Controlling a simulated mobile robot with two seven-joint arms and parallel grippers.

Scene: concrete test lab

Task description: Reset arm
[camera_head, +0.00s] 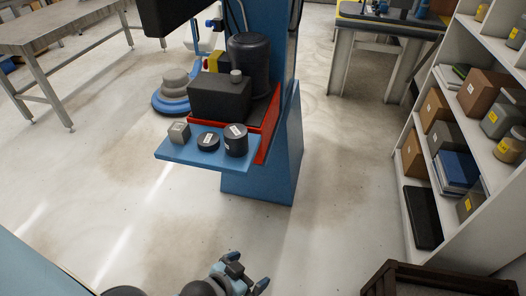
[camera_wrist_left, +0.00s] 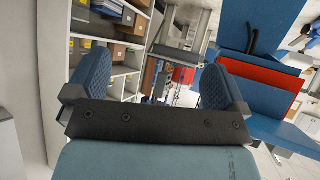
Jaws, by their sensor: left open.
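My left gripper (camera_head: 247,272) is at the bottom of the head view, low in front of me over bare floor, with its fingers pointing up and to the right. In the left wrist view its two blue padded fingers (camera_wrist_left: 153,88) stand wide apart with nothing between them. The gripper is open and empty and touches nothing that I can see. My right gripper is not in view.
A blue machine stand (camera_head: 262,170) has a blue shelf (camera_head: 172,152) holding small weights. A shelf unit (camera_head: 408,205) with boxes stands at right, above a dark crate (camera_head: 437,280). A metal table (camera_head: 55,35) is at far left. The middle floor is clear.

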